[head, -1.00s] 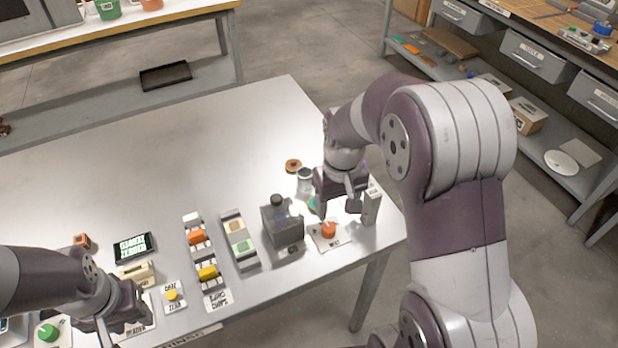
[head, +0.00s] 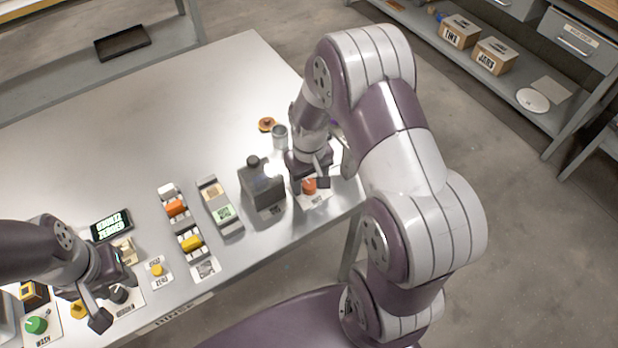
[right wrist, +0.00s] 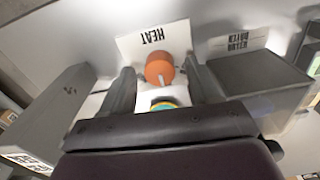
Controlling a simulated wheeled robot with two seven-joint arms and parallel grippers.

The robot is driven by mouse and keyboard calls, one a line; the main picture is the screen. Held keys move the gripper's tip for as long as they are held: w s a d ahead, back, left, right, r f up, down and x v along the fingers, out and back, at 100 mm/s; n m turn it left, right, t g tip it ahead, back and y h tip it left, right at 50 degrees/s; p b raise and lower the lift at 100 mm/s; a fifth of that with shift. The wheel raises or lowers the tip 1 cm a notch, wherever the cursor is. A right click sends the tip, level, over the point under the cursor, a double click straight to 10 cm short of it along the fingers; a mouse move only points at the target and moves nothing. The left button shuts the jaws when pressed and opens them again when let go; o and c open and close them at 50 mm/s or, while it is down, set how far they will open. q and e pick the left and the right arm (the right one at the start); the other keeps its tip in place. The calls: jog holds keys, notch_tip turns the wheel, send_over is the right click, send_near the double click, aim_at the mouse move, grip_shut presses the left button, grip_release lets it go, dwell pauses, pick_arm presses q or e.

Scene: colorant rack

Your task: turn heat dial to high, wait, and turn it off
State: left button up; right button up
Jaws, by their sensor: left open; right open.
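The heat dial (head: 309,186) is an orange round knob on a white plate near the right end of the table. In the right wrist view the dial (right wrist: 158,69) shows a pale pointer mark facing my gripper, and its HEAT label (right wrist: 153,36) appears upside down. My right gripper (right wrist: 161,84) is open, with one finger on each side of the dial; whether they touch it I cannot tell. In the head view the right gripper (head: 310,183) hangs over the dial and partly hides it. My left gripper (head: 113,302) is open around a dark knob (head: 119,293) at the left.
A dark grey box-like device (head: 262,186) stands just left of the heat plate. Colored blocks in trays (head: 220,207), a yellow button (head: 157,269), a display (head: 111,225) and a green knob (head: 37,325) line the front. The table's back half (head: 130,130) is clear.

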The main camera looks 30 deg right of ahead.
jog(key=c, duration=1)
jog(key=shift+c, duration=0.2)
jog(key=shift+r+m+p, duration=0.1)
jog(key=shift+m+p, duration=0.75)
jog(key=shift+m, duration=0.45)
jog(key=m+p, duration=0.1)
jog(key=m, duration=0.1)
jog(key=shift+m, duration=0.3)
jog(key=m+p, duration=0.1)
jog(key=m, duration=0.2)
jog(key=shift+d+p, duration=0.1)
jog(key=shift+p, duration=0.25)
jog(key=shift+m+p, duration=0.55)
jog(key=shift+m, duration=1.35)
